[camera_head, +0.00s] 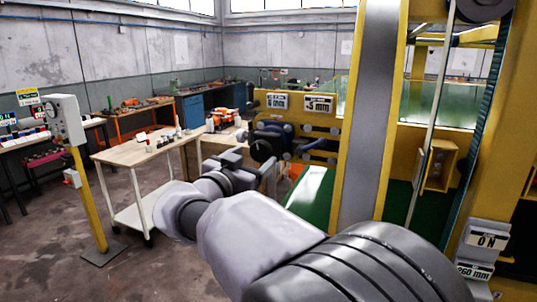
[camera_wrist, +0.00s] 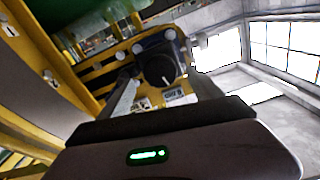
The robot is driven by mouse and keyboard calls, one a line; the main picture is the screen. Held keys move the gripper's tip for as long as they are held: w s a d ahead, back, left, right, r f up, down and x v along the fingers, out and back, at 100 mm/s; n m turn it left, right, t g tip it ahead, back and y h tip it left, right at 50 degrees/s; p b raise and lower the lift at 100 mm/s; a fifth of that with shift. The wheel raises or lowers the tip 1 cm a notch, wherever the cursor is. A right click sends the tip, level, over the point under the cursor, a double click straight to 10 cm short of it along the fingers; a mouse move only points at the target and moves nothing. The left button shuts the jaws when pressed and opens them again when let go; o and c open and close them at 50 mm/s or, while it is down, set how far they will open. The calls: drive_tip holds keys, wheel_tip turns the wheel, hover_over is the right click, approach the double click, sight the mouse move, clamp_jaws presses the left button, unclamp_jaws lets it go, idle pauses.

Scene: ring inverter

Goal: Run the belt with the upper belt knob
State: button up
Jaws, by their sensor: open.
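A round black knob (camera_head: 262,150) with a blue housing (camera_head: 283,127) stands on the yellow machine, just beyond my gripper (camera_head: 262,178) in the head view. I take it for the upper belt knob. In the wrist view the black knob (camera_wrist: 158,71) carries a pale pointer line and sits in the blue housing, with round silvery buttons beside it. My gripper (camera_wrist: 163,88) is open, its two fingers apart with the knob showing between and beyond them. I cannot tell whether either finger touches it. The belt itself cannot be made out clearly.
A yellow post with a grey face (camera_head: 366,120) stands close right of the knob. White label plates (camera_head: 277,101) are above it. A wooden-topped trolley (camera_head: 135,153) stands left, and a yellow stand with a grey box (camera_head: 68,120) further left. The floor between them is clear.

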sight(259, 153)
drive_tip(key=x, duration=0.4)
drive_tip(key=c, duration=1.4)
drive_tip(key=shift+o, duration=0.2)
drive_tip(key=shift+a+f+b, duration=0.1)
drive_tip(key=shift+b, duration=0.25)
